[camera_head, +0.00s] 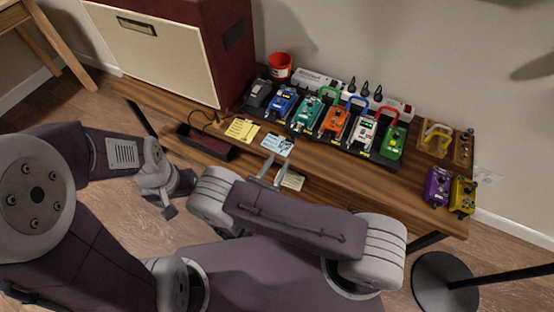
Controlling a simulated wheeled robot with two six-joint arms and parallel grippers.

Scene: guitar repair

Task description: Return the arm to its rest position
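My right arm reaches in across the lower middle. Its gripper (271,170) is at the front edge of the wooden table (330,185), with two thin grey fingers apart and nothing seen between them. My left arm comes in from the left and is folded. Its gripper (178,204) points down in front of the table's left part, over the floor; I cannot tell how its fingers stand.
A pedalboard (377,158) with several coloured pedals stands on the table. Yellow notes (242,130), blue notes (278,145), a dark open box (205,143), a red cup (280,67), a purple pedal (437,187) and a yellow pedal (462,196) are also there. An amplifier (160,55) stands at left.

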